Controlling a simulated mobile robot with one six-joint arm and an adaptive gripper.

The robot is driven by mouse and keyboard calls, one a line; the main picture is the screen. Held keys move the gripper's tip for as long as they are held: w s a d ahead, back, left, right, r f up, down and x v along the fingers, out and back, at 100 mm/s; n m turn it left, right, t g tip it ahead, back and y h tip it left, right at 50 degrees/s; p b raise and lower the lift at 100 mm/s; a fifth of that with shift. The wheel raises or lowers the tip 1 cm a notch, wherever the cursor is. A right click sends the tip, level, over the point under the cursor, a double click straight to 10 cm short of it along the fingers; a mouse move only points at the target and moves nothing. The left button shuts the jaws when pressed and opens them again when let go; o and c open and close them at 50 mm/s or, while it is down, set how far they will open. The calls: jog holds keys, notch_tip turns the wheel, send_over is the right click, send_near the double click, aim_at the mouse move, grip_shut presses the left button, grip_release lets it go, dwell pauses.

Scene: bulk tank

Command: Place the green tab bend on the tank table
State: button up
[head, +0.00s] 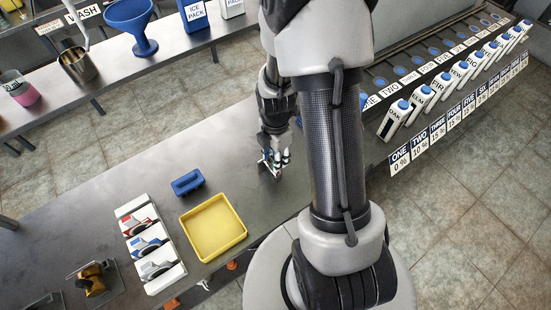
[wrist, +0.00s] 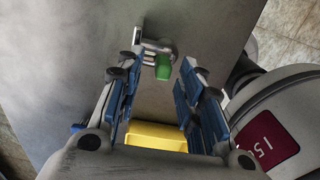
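The green tab bend (wrist: 152,46) is a short shiny metal pipe piece with a green tab. In the wrist view it is at the grey table (wrist: 95,35), just beyond and between my fingertips. My gripper (wrist: 157,65) has blue-padded fingers spread apart, with a visible gap beside the bend on the right. In the head view my gripper (head: 275,160) points down close to the tank table (head: 150,165), right of the blue block. The bend is mostly hidden by the fingers there. I cannot tell whether it touches the table.
A yellow tray (head: 213,228), a blue block (head: 187,182) and a white rack (head: 150,245) with several coloured-band items stand to the left on the table. Labelled white bottles (head: 396,118) line the right side. A back bench holds a blue funnel (head: 131,22) and a metal cup (head: 77,65).

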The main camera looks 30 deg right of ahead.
jog(key=s+a+r+m+t+p, duration=0.1)
jog(key=a+r+m, duration=0.25)
jog(key=r, duration=0.75)
jog(key=s+a+r+m+t+p, duration=0.15)
jog(key=r+m, duration=0.25)
jog(key=r, duration=0.7)
jog(key=s+a+r+m+t, duration=0.2)
jog(key=s+a+r+m, duration=0.4)
jog(key=s+r+m, duration=0.3)
jog(key=shift+s+m, duration=0.85)
jog(key=shift+m, duration=0.1)
jog(key=shift+a+r, duration=0.1)
jog(key=shift+f+b, duration=0.8)
jog(key=shift+b, duration=0.05)
